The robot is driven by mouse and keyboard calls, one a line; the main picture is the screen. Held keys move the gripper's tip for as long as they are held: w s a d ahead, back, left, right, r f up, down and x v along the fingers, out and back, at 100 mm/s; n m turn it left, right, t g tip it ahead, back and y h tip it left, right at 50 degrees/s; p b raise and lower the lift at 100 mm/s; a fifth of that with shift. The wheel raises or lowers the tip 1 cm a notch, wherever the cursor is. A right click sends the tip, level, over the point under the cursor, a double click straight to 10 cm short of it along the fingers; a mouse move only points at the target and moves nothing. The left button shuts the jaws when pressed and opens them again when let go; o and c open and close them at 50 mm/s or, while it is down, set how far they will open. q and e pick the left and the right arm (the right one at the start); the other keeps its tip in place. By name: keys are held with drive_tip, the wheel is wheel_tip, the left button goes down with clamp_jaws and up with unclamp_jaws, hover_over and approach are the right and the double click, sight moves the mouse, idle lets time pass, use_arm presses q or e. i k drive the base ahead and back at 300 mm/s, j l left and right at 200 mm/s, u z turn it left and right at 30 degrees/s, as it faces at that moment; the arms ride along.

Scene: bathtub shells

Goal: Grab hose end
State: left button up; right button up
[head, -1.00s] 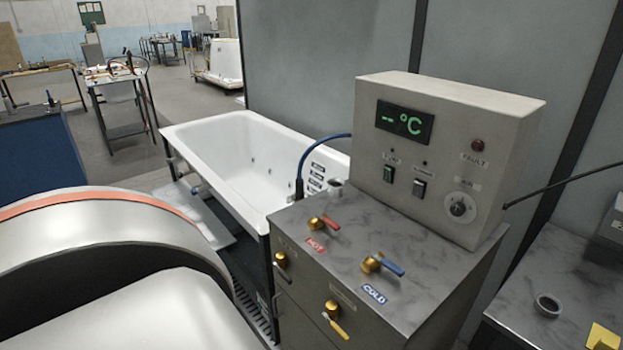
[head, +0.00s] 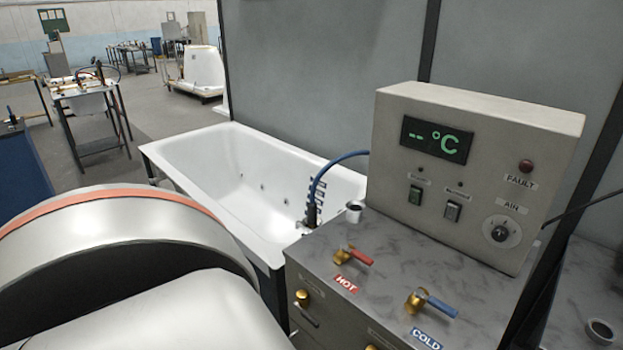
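A blue hose (head: 330,167) arches up from behind the grey control box and bends down over the right end of the white bathtub (head: 215,170). Its dark end (head: 311,212) points downward by the tub's rim, close to the back left corner of the cabinet top. Whether the end rests in a holder is too small to tell. A large silver arm part of mine fills the lower left of the head view. Neither gripper's fingers show in this view.
The control box (head: 470,180) with its display stands on the marble-look cabinet (head: 390,265). A red-handled HOT valve (head: 352,257) and a blue-handled COLD valve (head: 430,303) stick up from the cabinet top. A small grey cup (head: 354,212) stands near the hose. Grey wall panels close off the back.

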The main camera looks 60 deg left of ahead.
sight(312, 205)
drive_tip(key=k+j, duration=0.1)
drive_tip(key=j, duration=0.4)
drive_tip(key=k+j+z, duration=0.1)
drive_tip(key=j, duration=0.35)
drive_tip(key=k+j, duration=0.1)
drive_tip(key=j, duration=0.4)
drive_tip(key=k+j, duration=0.1)
drive_tip(key=j, duration=0.35)
drive_tip(key=z, duration=0.05)
